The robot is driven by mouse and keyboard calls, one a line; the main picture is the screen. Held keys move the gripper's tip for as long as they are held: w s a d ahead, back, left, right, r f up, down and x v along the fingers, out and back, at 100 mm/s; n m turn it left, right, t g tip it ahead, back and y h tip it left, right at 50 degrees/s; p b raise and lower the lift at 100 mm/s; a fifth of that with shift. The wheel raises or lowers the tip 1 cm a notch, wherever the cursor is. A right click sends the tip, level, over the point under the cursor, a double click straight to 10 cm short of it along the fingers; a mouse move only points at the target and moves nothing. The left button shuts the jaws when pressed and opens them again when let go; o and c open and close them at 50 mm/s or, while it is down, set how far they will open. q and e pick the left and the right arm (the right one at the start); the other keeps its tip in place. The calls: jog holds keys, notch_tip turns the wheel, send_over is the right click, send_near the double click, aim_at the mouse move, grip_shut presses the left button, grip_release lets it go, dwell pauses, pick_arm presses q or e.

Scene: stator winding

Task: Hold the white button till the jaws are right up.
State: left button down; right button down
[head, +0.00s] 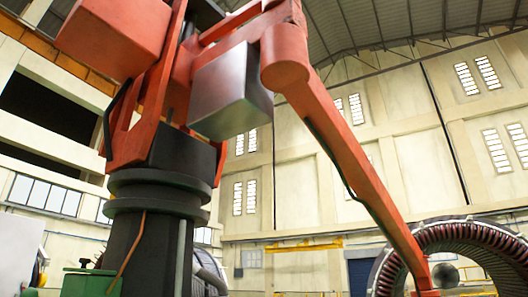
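No white button can be made out in the head view, and no jaws can be told apart. Neither of my grippers is in view. A large orange-red machine arm (345,150) fills the middle, on a thick black column (155,220). Its long boom slopes down to the right and ends at the bottom edge, in front of a big stator ring (465,235) with dark red-brown windings. The ring is cut off by the right and bottom edges.
A pale grey box (228,92) hangs under the machine arm. A white panel or cabinet (20,245) stands at the lower left, near green equipment (88,284). Tall hall walls with windows (495,150) lie behind. The floor is not in view.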

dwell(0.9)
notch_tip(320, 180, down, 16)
jog(key=b, duration=1.6)
